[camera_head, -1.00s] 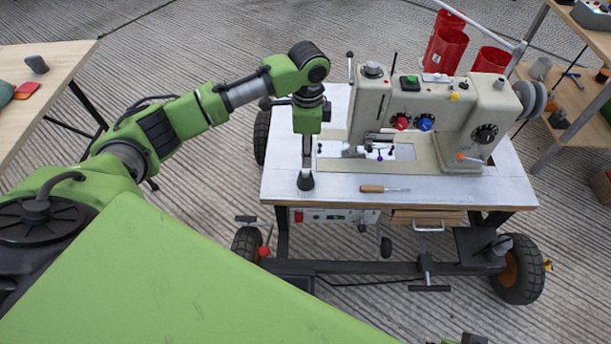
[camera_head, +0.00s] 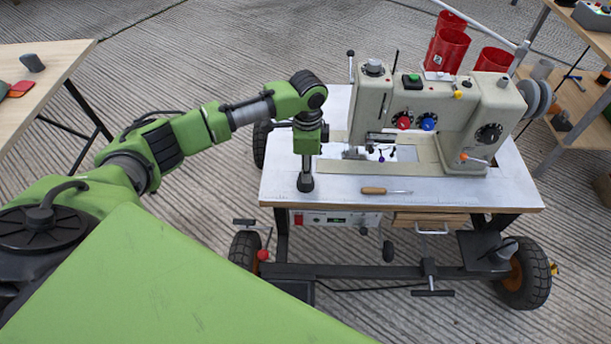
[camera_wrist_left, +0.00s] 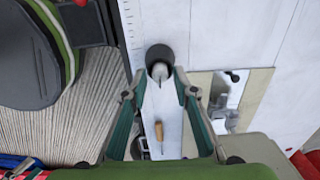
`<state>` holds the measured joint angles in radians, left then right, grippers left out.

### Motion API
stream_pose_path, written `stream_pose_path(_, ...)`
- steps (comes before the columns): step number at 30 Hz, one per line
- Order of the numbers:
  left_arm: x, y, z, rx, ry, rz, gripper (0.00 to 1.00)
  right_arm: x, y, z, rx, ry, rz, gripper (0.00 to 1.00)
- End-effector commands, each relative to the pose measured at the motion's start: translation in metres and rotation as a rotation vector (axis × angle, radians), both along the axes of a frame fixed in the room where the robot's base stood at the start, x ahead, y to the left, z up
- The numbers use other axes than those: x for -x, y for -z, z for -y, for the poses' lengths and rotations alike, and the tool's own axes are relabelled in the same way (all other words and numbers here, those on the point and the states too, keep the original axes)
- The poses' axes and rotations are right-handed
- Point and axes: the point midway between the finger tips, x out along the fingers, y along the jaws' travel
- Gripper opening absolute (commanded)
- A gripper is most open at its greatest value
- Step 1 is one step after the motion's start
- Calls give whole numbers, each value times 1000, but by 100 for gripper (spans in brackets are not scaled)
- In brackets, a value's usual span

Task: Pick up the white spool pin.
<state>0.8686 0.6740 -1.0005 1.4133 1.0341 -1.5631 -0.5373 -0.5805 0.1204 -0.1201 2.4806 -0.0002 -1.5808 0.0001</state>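What looks like the white spool pin (camera_head: 307,167) is a pale, short upright stem in a round black holder (camera_head: 305,183) on the left front of the sewing table. In the left wrist view the pin's pale end (camera_wrist_left: 160,71) shows inside the dark holder (camera_wrist_left: 158,54). My left gripper (camera_head: 308,154) points down directly above the holder. In the wrist view its two fingers (camera_wrist_left: 158,88) are spread apart with the pin's end just beyond, between their tips. I see no finger contact. The gripper hides the pin's upper part in the head view. My right gripper is not in view.
The sewing machine (camera_head: 440,110) stands on the table (camera_head: 340,190) right of my left gripper. A wooden-handled screwdriver (camera_head: 386,191) lies near the front edge. Red bins (camera_head: 447,48) stand behind. Another table (camera_head: 35,95) is at the far left.

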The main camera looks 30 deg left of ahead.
Motion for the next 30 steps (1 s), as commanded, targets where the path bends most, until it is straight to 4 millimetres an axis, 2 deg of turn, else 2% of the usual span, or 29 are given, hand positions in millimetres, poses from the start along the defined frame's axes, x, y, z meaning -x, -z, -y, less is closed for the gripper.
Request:
stream_pose_path(1, 0, 0, 0, 0, 0, 0, 9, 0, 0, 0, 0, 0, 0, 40)
stream_pose_path(2, 0, 0, 0, 0, 0, 0, 1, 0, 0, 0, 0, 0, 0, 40)
stream_pose_path(3, 0, 0, 0, 0, 0, 0, 0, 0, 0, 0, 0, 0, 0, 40)
stream_pose_path(14, 0, -2, 0, 0, 0, 0, 0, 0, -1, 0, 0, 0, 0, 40)
stream_pose_path(20, -1, -18, 0, 0, -1, 1, 0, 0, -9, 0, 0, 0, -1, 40)
stream_pose_path(24, 1, -39, 3, 2, 1, 1, 0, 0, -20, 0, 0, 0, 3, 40)
stream_pose_path(30, 20, -66, 18, 1, 1, 2, 0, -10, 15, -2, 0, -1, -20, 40)
